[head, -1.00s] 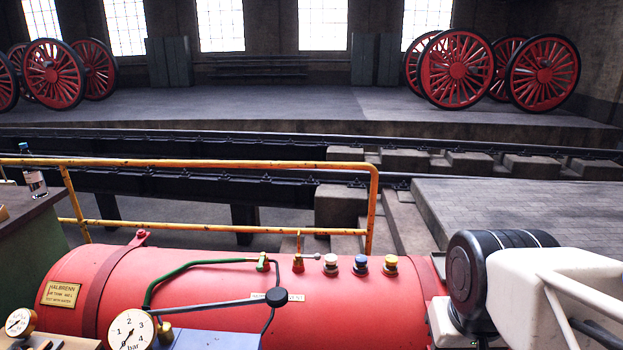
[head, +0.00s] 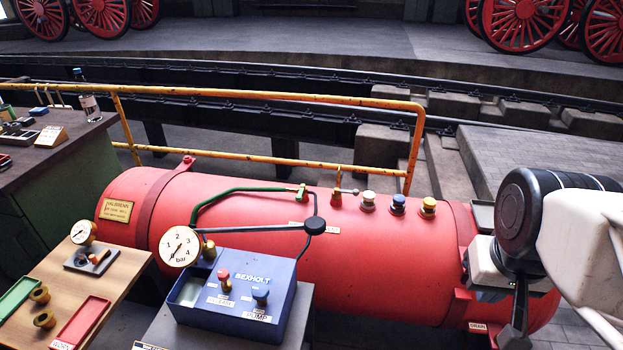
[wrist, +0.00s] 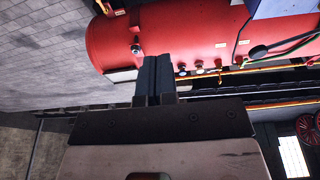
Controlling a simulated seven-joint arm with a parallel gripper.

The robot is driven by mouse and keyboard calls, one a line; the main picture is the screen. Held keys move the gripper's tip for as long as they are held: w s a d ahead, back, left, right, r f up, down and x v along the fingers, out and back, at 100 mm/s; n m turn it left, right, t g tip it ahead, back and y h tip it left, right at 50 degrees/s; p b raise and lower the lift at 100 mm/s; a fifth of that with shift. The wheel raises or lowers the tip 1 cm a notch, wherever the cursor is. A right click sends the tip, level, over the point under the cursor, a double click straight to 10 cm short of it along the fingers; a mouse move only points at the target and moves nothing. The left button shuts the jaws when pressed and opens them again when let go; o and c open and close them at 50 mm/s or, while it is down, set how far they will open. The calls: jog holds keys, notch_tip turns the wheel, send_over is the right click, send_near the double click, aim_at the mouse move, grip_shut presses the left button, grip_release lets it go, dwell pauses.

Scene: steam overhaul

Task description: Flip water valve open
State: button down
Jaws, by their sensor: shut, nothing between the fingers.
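A red tank (head: 370,265) lies across the middle of the head view and tops the wrist view (wrist: 195,35).
A yellow railing (head: 270,97) runs behind the tank. A blue pump box (head: 236,297) and a pressure gauge (head: 180,246) stand in front. A wooden table (head: 55,283) with trays is front left, and a green bench (head: 60,150) stands behind it.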

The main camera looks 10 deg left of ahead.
jog(key=w+a+r+n+g, duration=0.1)
jog(key=w+a+r+n, duration=0.15)
jog(key=w, duration=0.85)
jog(key=w+a+r+n, duration=0.2)
jog(key=w+a+n, duration=0.15)
jog(key=w, duration=0.65)
jog(key=w+a+f+n+h, duration=0.1)
jog(key=w+a+n, duration=0.1)
jog(key=w+a, duration=0.5)
jog(key=w+a+f+n, duration=0.2)
jog(key=w+a, duration=0.3)
jog(key=w, duration=0.5)
jog(key=w+a+f+n+g+h, duration=0.1)
jog(key=w+a+f+n, duration=0.2)
jog(key=w+a+f, duration=0.35)
jog(key=w+a+f+n, duration=0.2)
jog(key=w+a+f, duration=0.2)
jog(key=w+a, duration=0.45)
jog(key=w+a+f+n, duration=0.2)
jog(key=w+a+f, duration=0.1)
jog(key=a+f, duration=0.5)
jog(key=w+a+f+n+h, duration=0.1)
jog(key=w+a+f+n, duration=0.2)
jog(key=a+f, duration=0.6)
jog(key=shift+w+a, duration=0.4)
jog(key=shift+a, duration=0.85)
